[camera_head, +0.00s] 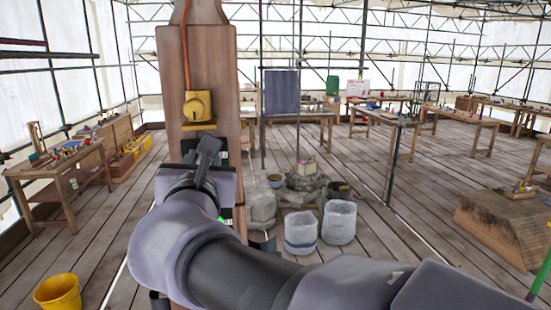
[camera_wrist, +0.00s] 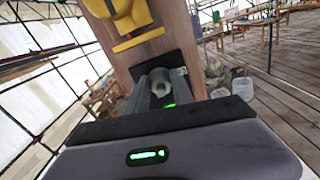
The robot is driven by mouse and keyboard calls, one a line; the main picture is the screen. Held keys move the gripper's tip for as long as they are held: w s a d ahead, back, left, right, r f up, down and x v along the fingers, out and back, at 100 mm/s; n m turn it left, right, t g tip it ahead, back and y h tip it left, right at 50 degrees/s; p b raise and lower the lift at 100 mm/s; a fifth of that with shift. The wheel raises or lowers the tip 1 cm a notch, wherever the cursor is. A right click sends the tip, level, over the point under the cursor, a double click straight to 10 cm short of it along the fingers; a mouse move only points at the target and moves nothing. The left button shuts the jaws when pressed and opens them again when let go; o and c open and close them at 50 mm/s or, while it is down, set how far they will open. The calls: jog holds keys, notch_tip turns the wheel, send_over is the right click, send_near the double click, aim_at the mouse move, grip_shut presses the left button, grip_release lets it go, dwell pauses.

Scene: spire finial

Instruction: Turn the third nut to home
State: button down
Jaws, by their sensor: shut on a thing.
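A tall wooden post (camera_head: 222,70) stands upright right in front of me. In the wrist view it runs tilted across the picture (camera_wrist: 178,50). My gripper (camera_wrist: 160,88) is at the post's face, below a yellow fitting. Its two dark fingers are shut on a rounded grey metal piece, which looks like the nut (camera_wrist: 158,80). A dark plate lies behind it against the wood. In the head view my gripper (camera_head: 207,155) and wrist cover the nut. I cannot tell how far the nut is turned, and no other nut shows clearly.
A yellow fitting (camera_head: 198,106) with an orange cable sits on the post just above my gripper. Pale buckets (camera_head: 300,232) and a pile of stones (camera_head: 308,184) stand to the right. A yellow bucket (camera_head: 58,292) is at lower left.

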jog(key=shift+f, duration=0.1)
jog(key=shift+f+m+b, duration=0.2)
jog(key=shift+m+b, duration=6.25)
jog(key=shift+m, duration=1)
jog(key=shift+f+m+b, duration=0.2)
jog(key=shift+m+b, duration=6.2)
jog(key=shift+m, duration=1.05)
